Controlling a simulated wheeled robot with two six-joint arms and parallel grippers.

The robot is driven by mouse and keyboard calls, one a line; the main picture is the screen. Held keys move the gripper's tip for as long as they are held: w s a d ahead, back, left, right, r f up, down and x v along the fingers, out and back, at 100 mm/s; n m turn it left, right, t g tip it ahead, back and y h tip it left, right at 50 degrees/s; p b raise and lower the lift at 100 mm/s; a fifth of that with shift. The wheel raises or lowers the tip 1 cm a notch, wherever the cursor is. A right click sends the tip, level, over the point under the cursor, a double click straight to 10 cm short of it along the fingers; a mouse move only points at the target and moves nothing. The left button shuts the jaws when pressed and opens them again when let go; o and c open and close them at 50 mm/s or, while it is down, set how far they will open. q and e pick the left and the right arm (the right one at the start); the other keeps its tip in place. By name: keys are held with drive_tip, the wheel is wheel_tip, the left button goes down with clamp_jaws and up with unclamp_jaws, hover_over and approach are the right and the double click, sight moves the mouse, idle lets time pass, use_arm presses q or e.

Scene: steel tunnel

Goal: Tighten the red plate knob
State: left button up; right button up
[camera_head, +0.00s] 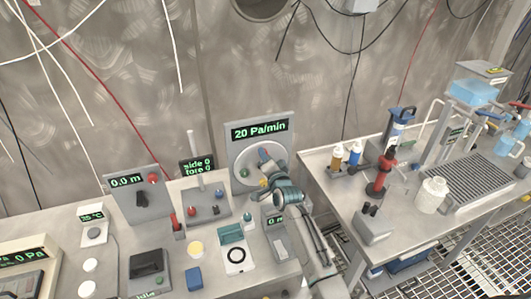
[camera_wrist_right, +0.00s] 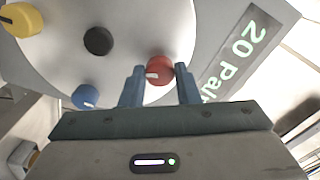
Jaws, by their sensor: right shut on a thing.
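The red plate knob (camera_wrist_right: 159,70) is a round red cap with a white mark, on a pale round plate (camera_wrist_right: 130,22). My right gripper (camera_wrist_right: 161,84) has a finger on each side of it and is shut on it. A black knob (camera_wrist_right: 98,40), a blue knob (camera_wrist_right: 85,96) and a yellow knob (camera_wrist_right: 24,19) are also on the plate, clear of the fingers. My left gripper is not in view.
The left bench holds a lever panel (camera_head: 140,199), a joystick panel (camera_head: 204,206) and a small blue block (camera_head: 194,278). Cables hang along the wall.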

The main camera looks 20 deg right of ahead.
drive_tip(key=shift+r+m+p, duration=0.1)
drive_tip(key=shift+m+p, duration=0.65)
drive_tip(key=shift+m, duration=0.95)
drive_tip(key=o, duration=1)
drive_tip(key=shift+c, duration=0.2)
drive_tip(key=s+p, duration=0.1)
drive_tip(key=s, duration=0.9)
drive_tip(key=shift+s+d, duration=0.25)
drive_tip(key=shift+s, duration=0.1)
